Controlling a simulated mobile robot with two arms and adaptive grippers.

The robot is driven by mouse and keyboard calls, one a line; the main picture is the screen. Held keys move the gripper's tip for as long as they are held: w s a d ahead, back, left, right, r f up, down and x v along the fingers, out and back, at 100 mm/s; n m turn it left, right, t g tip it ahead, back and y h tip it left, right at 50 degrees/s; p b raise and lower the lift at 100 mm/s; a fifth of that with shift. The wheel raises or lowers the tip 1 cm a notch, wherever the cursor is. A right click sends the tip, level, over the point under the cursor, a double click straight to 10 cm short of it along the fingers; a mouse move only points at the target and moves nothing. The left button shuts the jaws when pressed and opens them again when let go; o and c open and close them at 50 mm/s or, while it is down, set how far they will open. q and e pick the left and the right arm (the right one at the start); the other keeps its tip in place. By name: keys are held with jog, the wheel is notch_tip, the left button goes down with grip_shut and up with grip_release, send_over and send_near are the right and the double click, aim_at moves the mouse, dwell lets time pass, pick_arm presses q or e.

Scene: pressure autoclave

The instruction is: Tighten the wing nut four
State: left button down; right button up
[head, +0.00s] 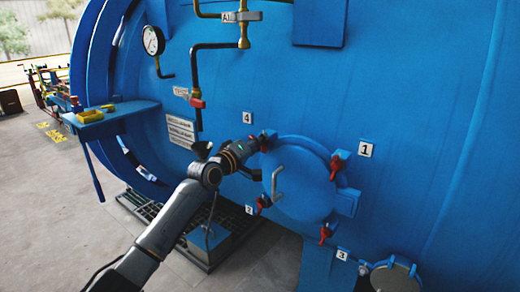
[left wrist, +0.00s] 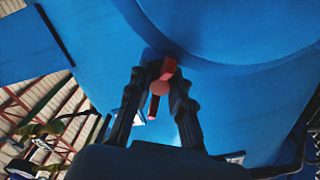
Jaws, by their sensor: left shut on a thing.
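A round blue hatch cover (head: 305,180) sits on the big blue autoclave, with red wing nuts around its rim. Wing nut four (head: 266,142) is at the cover's upper left, below the white label 4 (head: 247,118). My left gripper (head: 259,146) reaches it from the left and partly hides it. In the left wrist view, the gripper's dark fingers (left wrist: 160,90) stand on either side of the red wing nut (left wrist: 167,70), shut on it. Its exact turn angle is hard to tell. My right gripper is not in view.
Other red wing nuts are near label 1 (head: 340,163), label 2 (head: 263,203) and label 3 (head: 326,233). A grey bent handle (head: 278,185) stands out from the cover. A blue shelf (head: 115,115) with yellow items, a gauge (head: 153,41) and pipes are to the left.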

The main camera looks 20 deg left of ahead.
pick_arm(q)
jog(key=m, duration=0.1)
jog(key=m+b, duration=0.1)
jog(key=m, duration=0.1)
jog(key=shift+f+m+b, duration=0.25)
jog(key=shift+m+b, duration=0.1)
jog(key=shift+m, duration=0.05)
jog(key=m, duration=0.2)
jog(key=shift+m+b, duration=0.3)
jog(key=shift+b, duration=0.1)
jog(key=m, duration=0.2)
jog(key=shift+m, duration=1.7)
jog(key=c, duration=1.2)
grip_release()
jog(key=shift+r, duration=0.1)
